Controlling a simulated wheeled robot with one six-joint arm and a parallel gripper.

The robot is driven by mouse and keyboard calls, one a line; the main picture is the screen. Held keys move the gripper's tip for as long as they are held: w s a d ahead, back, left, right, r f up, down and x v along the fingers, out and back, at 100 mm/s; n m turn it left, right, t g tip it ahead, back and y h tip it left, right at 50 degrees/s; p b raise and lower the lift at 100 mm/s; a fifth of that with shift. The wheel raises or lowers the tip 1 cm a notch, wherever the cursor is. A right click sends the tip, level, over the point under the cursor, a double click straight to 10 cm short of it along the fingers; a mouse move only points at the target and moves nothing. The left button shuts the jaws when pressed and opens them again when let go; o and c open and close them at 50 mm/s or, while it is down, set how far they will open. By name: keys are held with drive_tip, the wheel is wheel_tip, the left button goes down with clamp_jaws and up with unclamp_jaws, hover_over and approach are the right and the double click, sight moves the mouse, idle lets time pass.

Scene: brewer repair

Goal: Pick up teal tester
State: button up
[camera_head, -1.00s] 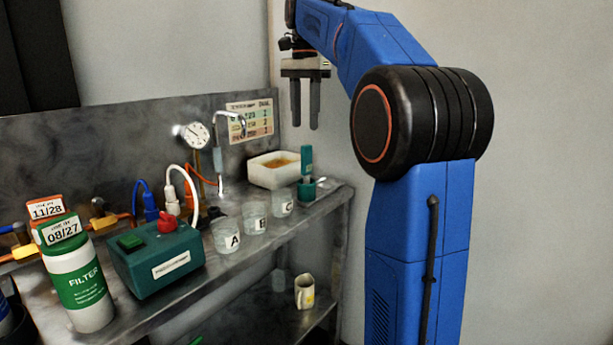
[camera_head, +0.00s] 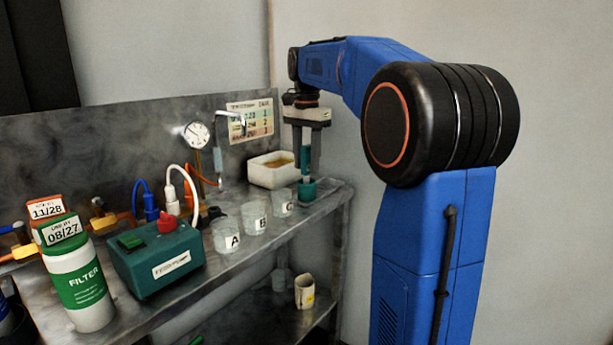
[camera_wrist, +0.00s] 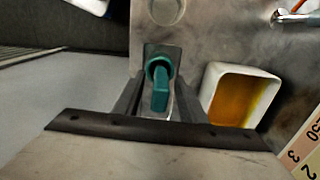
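The teal tester (camera_head: 307,158) stands upright in its teal holder (camera_head: 307,191) at the right end of the bench. In the wrist view the tester (camera_wrist: 160,88) shows between my fingers, with the dark base behind it. My gripper (camera_head: 307,165) points down, with one finger on each side of the tester. The fingers look spread as before, so it appears open around the tester. The lower fingertips partly hide the tester, and contact is not clear.
A white tray (camera_head: 258,177) with amber liquid sits just left of the tester. Cups A (camera_head: 226,236), B (camera_head: 254,219) and C (camera_head: 281,203) stand along the bench's front edge. A teal control box (camera_head: 157,262) and a filter bottle (camera_head: 80,292) are farther left.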

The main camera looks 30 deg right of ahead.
drive_tip(key=shift+f, duration=0.4)
clamp_jaws()
drive_tip(key=shift+r, duration=0.1)
